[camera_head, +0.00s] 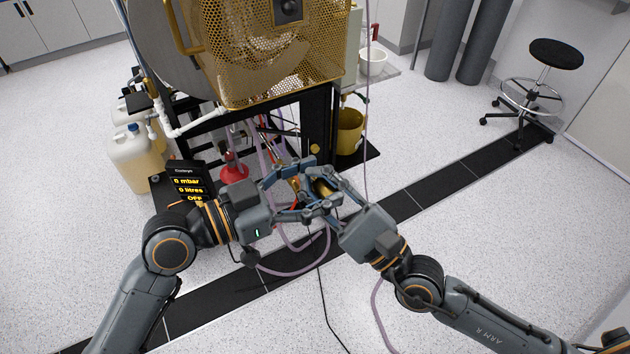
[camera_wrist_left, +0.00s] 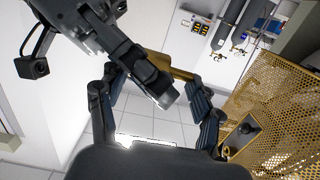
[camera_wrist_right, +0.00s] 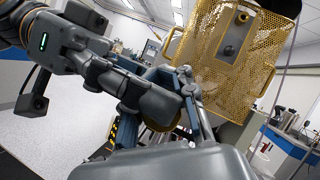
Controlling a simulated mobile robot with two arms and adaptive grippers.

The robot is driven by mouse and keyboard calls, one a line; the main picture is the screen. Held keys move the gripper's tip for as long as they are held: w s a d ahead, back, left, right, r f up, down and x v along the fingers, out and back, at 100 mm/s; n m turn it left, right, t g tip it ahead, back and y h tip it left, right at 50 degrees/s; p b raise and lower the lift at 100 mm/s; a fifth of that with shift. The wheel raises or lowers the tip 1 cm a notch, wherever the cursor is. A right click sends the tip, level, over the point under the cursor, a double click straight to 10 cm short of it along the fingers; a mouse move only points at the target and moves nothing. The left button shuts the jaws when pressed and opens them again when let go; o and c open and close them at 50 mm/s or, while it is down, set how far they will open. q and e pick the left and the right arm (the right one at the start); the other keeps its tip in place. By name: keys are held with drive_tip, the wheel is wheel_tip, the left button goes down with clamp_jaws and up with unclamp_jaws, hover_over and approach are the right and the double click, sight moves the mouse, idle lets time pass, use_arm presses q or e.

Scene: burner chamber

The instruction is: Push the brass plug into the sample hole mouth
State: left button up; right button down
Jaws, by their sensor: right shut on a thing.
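My two grippers meet tip to tip low in front of the burner chamber in the head view. My right gripper (camera_head: 319,191) is shut on the brass plug (camera_head: 323,185), which also shows between its fingers in the right wrist view (camera_wrist_right: 160,107). My left gripper (camera_head: 303,189) is open, its fingers spread near the plug; contact is unclear. In the left wrist view the plug (camera_wrist_left: 181,71) is partly hidden by a right finger. A dark plate with a round centre (camera_wrist_right: 229,50) is on the mesh cage front, possibly the sample hole mouth; the plug is well apart from it.
The gold mesh cage (camera_head: 270,65) stands on a black frame above and beyond my grippers. Hoses hang below.

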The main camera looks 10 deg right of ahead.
use_arm(q)
drive_tip(key=shift+s+d, duration=0.1)
drive_tip(key=shift+s, duration=0.05)
drive_tip(key=shift+c, duration=0.2)
use_arm(e)
drive_tip(key=c, duration=1)
unclamp_jaws()
